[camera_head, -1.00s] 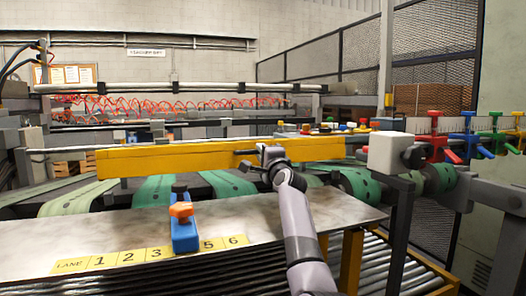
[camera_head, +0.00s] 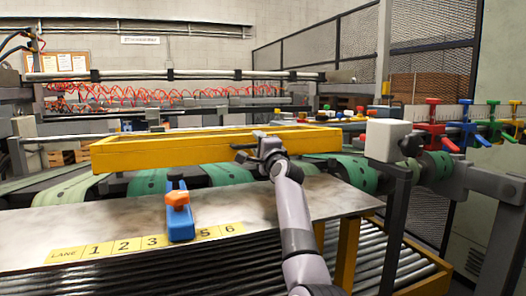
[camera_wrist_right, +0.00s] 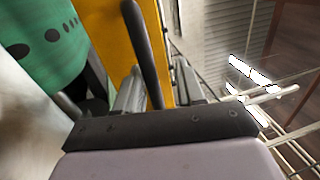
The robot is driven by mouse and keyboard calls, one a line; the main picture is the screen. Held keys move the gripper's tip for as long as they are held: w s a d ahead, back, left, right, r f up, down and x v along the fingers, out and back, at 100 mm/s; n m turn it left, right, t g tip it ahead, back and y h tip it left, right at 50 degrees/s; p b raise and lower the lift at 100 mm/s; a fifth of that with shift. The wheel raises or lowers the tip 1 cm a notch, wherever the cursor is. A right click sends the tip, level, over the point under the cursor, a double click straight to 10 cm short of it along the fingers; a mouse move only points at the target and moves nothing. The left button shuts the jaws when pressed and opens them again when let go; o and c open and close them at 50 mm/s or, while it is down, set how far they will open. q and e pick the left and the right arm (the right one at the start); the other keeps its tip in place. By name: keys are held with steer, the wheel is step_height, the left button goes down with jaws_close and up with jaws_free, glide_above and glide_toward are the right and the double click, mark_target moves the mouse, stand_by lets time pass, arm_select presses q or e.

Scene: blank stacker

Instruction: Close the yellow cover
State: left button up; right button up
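The yellow cover (camera_head: 190,150) is a long beam across the machine, behind the metal sheet and above the green belts. Its upper side shows as a hollow with a raised rim. My right gripper (camera_head: 246,153) is at its front face, right of the middle. The right wrist view shows the yellow surface (camera_wrist_right: 108,32) close up, with a dark bar (camera_wrist_right: 145,50) in front of it. I cannot tell whether this bar is a finger or a handle, nor whether the gripper is open. My left gripper is not in view.
A metal sheet (camera_head: 100,215) with a numbered lane strip (camera_head: 95,250) lies in front. A blue block with an orange knob (camera_head: 180,215) stands on it. A white box on a post (camera_head: 385,140) stands right of my arm. Rollers (camera_head: 370,260) lie at lower right.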

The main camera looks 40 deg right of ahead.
steer(key=v, duration=0.6)
steer(key=shift+f+b, duration=0.2)
steer(key=shift+b, duration=0.1)
steer(key=shift+s, duration=0.15)
